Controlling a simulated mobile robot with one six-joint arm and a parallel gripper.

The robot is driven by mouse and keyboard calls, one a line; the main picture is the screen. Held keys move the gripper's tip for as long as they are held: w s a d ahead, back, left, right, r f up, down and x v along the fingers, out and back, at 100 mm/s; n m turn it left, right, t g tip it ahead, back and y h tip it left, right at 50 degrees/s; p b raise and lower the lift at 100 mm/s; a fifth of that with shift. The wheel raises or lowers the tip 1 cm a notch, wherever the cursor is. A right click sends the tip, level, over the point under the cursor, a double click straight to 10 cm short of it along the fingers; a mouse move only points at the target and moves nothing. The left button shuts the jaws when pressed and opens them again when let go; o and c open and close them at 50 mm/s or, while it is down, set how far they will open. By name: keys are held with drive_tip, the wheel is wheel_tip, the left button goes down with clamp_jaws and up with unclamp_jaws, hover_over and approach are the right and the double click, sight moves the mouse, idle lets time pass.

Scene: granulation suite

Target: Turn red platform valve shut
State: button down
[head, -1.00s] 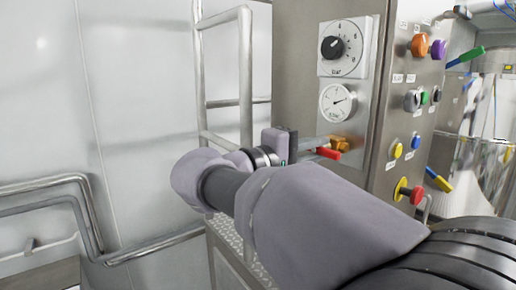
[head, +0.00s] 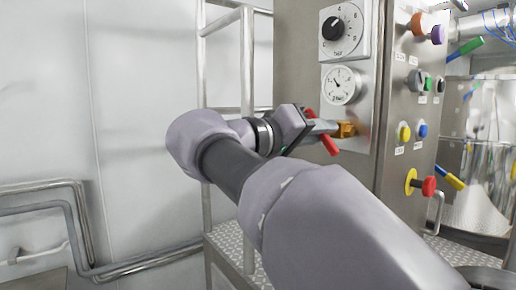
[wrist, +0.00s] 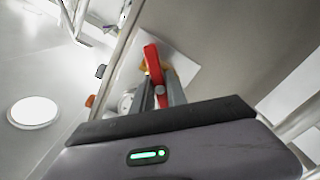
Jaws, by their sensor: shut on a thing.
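The red valve handle (head: 330,145) sits at the brass valve body (head: 347,129) on the side of the steel cabinet, below the gauge. The handle now slants steeply, with red showing above and below my gripper (head: 322,127). My gripper is shut on the handle. In the wrist view the red handle (wrist: 152,62) stands up between the fingers of my gripper (wrist: 162,90), with a pale plate behind it. The fingers hide part of the handle and valve.
A pressure gauge (head: 341,84) and a black dial (head: 334,28) are above the valve. Buttons and a red knob (head: 429,187) with a yellow collar cover the cabinet's right face. A metal railing (head: 247,60) stands behind my arm, and a tread-plate platform (head: 229,240) is below.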

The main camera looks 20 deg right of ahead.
drive_tip(key=m+b, duration=0.3)
drive_tip(key=m, duration=0.1)
drive_tip(key=shift+f+m+b, duration=0.2)
drive_tip(key=shift+m+b, duration=0.1)
drive_tip(key=shift+b, duration=0.05)
drive_tip(key=shift+r+m+b, duration=0.15)
drive_tip(key=shift+m+b, duration=1.15)
drive_tip(key=shift+m, duration=0.7)
drive_tip(key=shift+r, duration=0.1)
drive_tip(key=c, duration=1.3)
unclamp_jaws()
drive_tip(key=shift+a, duration=0.1)
